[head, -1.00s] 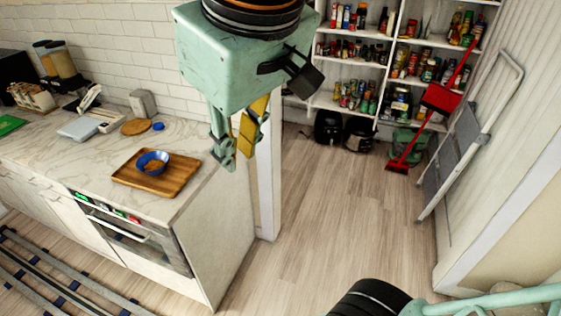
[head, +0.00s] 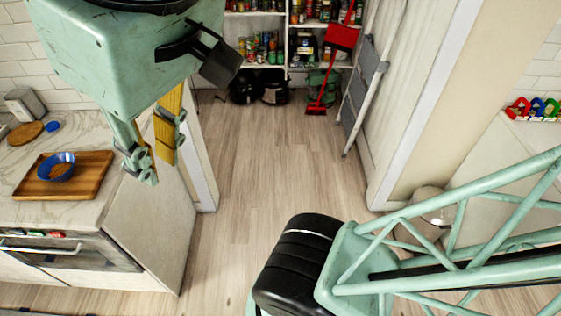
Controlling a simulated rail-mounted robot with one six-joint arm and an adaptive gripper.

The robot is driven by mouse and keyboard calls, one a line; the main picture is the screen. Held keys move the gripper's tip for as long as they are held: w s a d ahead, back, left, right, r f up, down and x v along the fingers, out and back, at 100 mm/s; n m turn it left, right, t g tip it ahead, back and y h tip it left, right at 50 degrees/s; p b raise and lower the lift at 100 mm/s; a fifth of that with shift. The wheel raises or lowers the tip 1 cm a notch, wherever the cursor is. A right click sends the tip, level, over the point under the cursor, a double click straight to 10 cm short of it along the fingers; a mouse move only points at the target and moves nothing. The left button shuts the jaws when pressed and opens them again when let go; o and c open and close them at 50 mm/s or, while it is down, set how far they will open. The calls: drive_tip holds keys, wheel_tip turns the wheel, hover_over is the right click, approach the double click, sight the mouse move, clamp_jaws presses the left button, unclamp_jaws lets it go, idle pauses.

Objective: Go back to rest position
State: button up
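My gripper (head: 158,165) hangs at the upper left in the head view. It has mint green and yellow fingers pointing down below a mint green housing. The two fingers stand apart with a gap between them, and nothing shows in the gap. In the picture the fingers lie just right of the wooden tray and overlap the end of the marble counter (head: 60,128). A blue bowl (head: 55,166) with brown contents sits on the wooden tray (head: 92,182) on the counter. The gripper touches neither of them as far as I can see.
Shelves (head: 283,49) with jars and cans stand at the back. A red broom (head: 341,37) and a folded stepladder (head: 364,80) stand by the right wall. Colored items (head: 533,107) lie on a right-hand surface. The wooden floor (head: 260,165) between is clear.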

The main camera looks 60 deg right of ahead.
wheel_tip(320, 180, down, 9)
drive_tip(key=b, duration=0.8)
drive_tip(key=shift+s, duration=0.15)
drive_tip(key=shift+r, duration=0.15)
idle(0.7)
